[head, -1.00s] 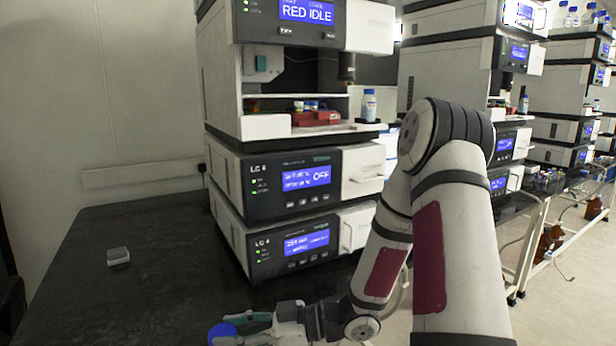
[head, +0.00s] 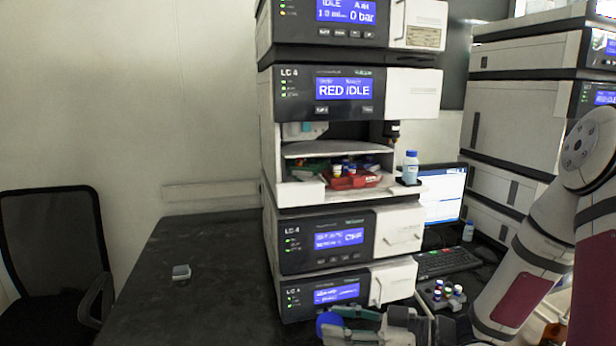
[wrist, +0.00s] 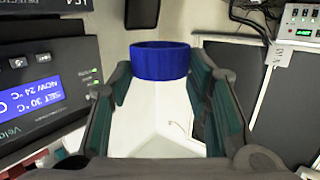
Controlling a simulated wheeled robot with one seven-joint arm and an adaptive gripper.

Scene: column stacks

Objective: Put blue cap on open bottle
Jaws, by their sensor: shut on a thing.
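A round blue cap (head: 328,323) shows at the bottom edge of the head view, at the tip of my gripper (head: 340,325). In the wrist view my gripper (wrist: 160,80) is shut on the blue cap (wrist: 160,60), which sits between its two green-padded fingers. A small bottle (head: 411,170) with a blue top stands upright on the right side of the open instrument bay, far above the gripper in the picture. Another small bottle (head: 468,231) stands near the monitor. I cannot make out an uncapped bottle for certain.
A stack of LC instruments (head: 340,240) stands on the dark bench (head: 210,260). A red tray (head: 350,182) with vials lies in the bay. A vial rack (head: 440,295), keyboard (head: 445,262) and monitor (head: 443,200) are at right. The bench's left is mostly clear, beside a chair (head: 50,240).

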